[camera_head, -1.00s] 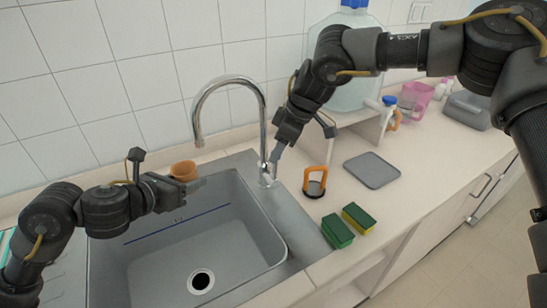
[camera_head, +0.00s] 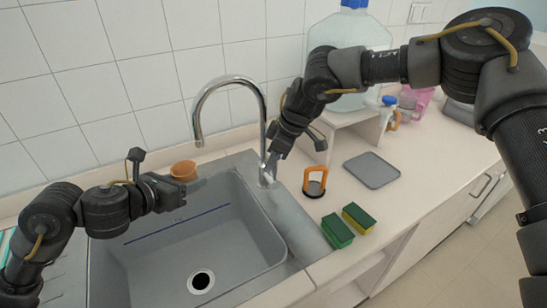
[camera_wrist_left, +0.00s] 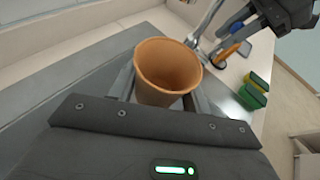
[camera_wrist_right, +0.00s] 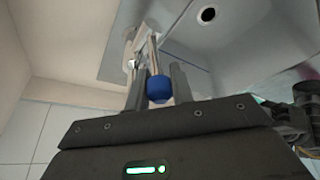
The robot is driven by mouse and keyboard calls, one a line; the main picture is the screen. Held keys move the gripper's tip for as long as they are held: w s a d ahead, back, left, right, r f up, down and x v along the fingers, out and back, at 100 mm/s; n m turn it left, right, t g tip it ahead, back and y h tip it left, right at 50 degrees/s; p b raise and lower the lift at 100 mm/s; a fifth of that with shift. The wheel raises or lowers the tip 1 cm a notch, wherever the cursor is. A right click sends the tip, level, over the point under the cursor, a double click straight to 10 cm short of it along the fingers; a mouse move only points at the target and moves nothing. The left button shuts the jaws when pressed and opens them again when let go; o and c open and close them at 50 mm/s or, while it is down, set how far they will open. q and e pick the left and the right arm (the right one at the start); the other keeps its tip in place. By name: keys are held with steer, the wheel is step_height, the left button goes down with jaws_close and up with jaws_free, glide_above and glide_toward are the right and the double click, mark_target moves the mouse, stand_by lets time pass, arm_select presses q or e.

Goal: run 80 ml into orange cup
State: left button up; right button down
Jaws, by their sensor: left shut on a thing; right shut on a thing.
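The orange cup (camera_head: 183,169) is in my left gripper (camera_head: 187,184), near the left back edge of the sink. In the left wrist view the cup (camera_wrist_left: 167,72) sits between the two fingers, mouth visible and seemingly empty. The chrome faucet (camera_head: 262,110) arches over the sink; its spout end is above and right of the cup in the head view. No water stream shows. My right gripper (camera_head: 271,158) is at the faucet's base. In the right wrist view its fingers are shut around a blue knob (camera_wrist_right: 159,88) beside the faucet.
The grey sink (camera_head: 190,240) has a blue line on its back wall and a drain. On the counter right of it are an orange-framed item (camera_head: 315,172), two green-yellow sponges (camera_head: 338,232), a grey tray (camera_head: 371,169) and a large bottle (camera_head: 350,45) behind.

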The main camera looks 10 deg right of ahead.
stand_by(0.3)
steer(key=shift+w+d+f+m+g+y, duration=0.2)
steer(key=shift+w+d+g+y, duration=0.1)
steer(key=shift+d+y, duration=0.6)
steer(key=shift+w+d+f+m+g+y, duration=0.2)
steer(key=shift+w+d+g+y, duration=0.15)
steer(key=shift+d+y, duration=0.55)
steer(key=shift+w+d+f+m+g+y, duration=0.1)
steer(key=shift+w+d+f+g+y, duration=0.15)
steer(key=shift+d+y, duration=0.65)
steer(key=shift+a+r+y, duration=0.1)
steer(key=shift+a+y, duration=0.2)
steer(key=c, duration=1.2)
jaws_free()
steer(key=shift+c, duration=0.2)
steer(key=v, duration=1.2)
steer(key=shift+w, duration=0.1)
